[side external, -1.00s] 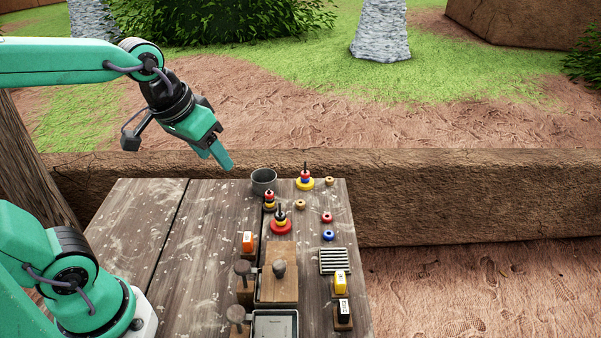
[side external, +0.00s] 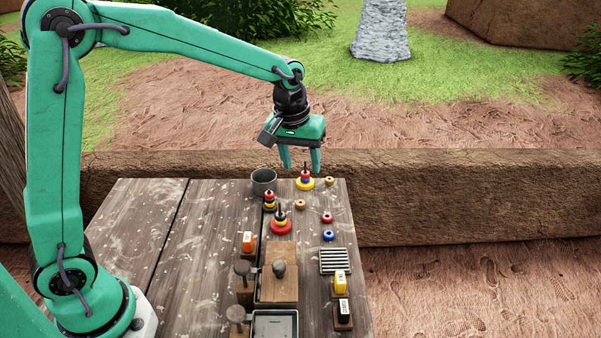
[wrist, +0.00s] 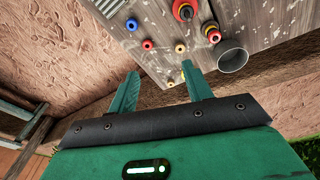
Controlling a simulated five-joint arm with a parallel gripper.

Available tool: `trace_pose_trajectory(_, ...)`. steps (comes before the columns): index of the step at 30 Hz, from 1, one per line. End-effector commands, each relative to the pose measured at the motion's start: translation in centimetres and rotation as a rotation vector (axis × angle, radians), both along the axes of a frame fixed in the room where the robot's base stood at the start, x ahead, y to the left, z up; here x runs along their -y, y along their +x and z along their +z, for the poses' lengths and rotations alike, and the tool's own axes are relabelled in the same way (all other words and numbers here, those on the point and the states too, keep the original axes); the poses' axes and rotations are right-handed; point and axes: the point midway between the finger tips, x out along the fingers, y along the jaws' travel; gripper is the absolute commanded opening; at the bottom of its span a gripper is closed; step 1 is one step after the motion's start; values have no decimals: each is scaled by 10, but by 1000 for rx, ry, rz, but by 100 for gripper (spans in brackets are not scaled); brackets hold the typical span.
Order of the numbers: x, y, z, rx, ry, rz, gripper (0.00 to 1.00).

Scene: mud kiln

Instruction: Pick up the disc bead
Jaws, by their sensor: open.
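Several loose ring-shaped beads lie on the right part of the table: a blue one (side external: 328,235), a red one (side external: 327,217), a tan one (side external: 300,204) and another tan one (side external: 328,181) near the far edge. I cannot tell which is the disc bead. In the wrist view the blue (wrist: 131,25), red (wrist: 148,46) and nearer tan (wrist: 180,48) beads show beyond the fingers; the far tan bead (wrist: 171,84) shows between them. My gripper (side external: 301,171) is open and empty, pointing down over the table's far end, above the beads.
A grey cup (side external: 263,181) stands left of the far peg stack (side external: 305,183). Two more peg stacks (side external: 281,223) (side external: 269,200) stand nearer. The table's left is clear.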

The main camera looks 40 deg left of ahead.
Motion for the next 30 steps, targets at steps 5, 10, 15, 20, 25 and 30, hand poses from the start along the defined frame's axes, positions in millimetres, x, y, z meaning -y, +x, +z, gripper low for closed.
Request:
trace_pose_trajectory(5,11,27,-36,-47,-5,54,50)
trace_pose_trajectory(10,20,47,-67,-83,-8,103,50)
trace_pose_trajectory(15,26,57,-88,-102,-8,134,50)
trace_pose_trajectory(20,28,60,-94,-108,-9,144,50)
trace_pose_trajectory(25,28,60,-96,-109,-8,144,50)
trace_pose_trajectory(30,28,61,-109,-110,-8,144,50)
